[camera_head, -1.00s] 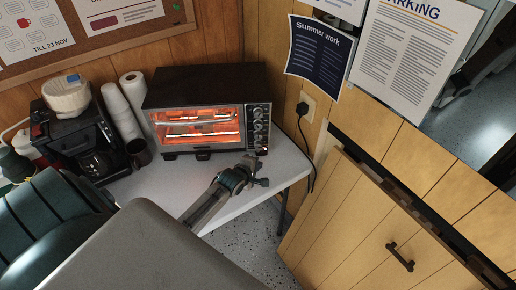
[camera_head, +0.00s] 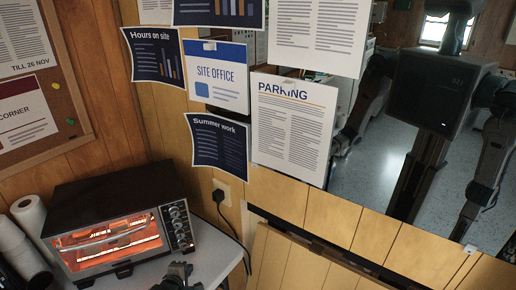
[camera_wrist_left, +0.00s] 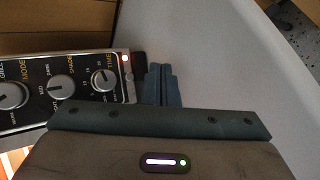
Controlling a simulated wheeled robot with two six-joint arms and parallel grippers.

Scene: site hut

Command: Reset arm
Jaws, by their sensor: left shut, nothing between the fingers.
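My left gripper (camera_head: 178,277) is at the bottom edge of the head view, in front of the toaster oven's right end and over the white table. In the left wrist view its two fingers (camera_wrist_left: 161,84) are together with nothing between them. The toaster oven (camera_head: 110,207) is black and silver, its door shut and its inside glowing orange. In the left wrist view its knob panel (camera_wrist_left: 62,88) lies left of the fingers, with a small red light lit. A gap between fingers and panel cannot be judged. My right gripper is out of view.
The white table (camera_head: 216,262) has bare surface right of the oven; the wrist view shows it clear too. Paper rolls (camera_head: 29,221) stand left of the oven. A plug with a black cord (camera_head: 219,197) is on the wall. A mirror (camera_head: 385,170) at right reflects my body.

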